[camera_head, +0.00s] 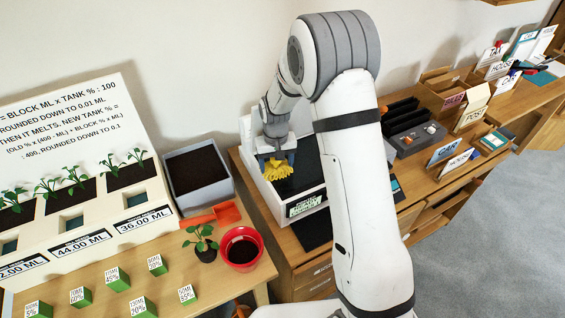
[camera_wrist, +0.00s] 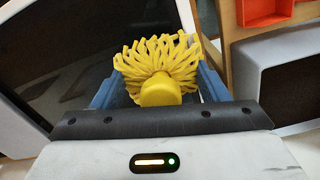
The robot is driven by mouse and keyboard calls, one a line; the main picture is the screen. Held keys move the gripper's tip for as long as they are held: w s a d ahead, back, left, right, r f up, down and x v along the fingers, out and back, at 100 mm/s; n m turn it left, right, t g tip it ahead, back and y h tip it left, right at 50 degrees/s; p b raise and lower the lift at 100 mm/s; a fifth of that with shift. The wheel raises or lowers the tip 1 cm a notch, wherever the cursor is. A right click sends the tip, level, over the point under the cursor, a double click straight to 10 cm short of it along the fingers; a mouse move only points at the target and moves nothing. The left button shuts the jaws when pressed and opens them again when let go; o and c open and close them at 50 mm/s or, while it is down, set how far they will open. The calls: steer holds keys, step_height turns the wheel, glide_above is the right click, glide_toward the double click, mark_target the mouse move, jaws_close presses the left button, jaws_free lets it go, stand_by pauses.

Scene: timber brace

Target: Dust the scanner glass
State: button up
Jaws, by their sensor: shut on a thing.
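My gripper (camera_head: 276,158) is shut on a yellow duster (camera_head: 279,178) with many soft strands. In the wrist view the duster (camera_wrist: 158,65) sits between the blue fingers of my gripper (camera_wrist: 158,88), its strands pointing away from me. The scanner (camera_head: 262,177) is a white-framed box with a dark glass top, on the wooden desk. The duster is over the scanner's left part; I cannot tell whether it touches the glass. The dark glass (camera_wrist: 62,60) fills the left of the wrist view. My own arm hides part of the scanner.
On the right, the desk holds a black tray (camera_head: 407,128) and card-labelled boxes. Grey floor (camera_head: 500,230) is free at right.

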steer(key=shift+s, duration=0.25)
steer(key=shift+a+r+p, duration=0.1)
steer(key=shift+r+p, duration=0.3)
steer(key=shift+r, duration=0.1)
steer(key=shift+c, duration=1.3)
steer(key=shift+r+p, duration=1.15)
steer(key=shift+r, duration=1.25)
steer(key=shift+r, duration=0.1)
steer(key=shift+w+r+p, duration=0.1)
steer(key=shift+r+p, duration=0.7)
steer(key=shift+r, duration=0.75)
steer(key=shift+w, duration=0.1)
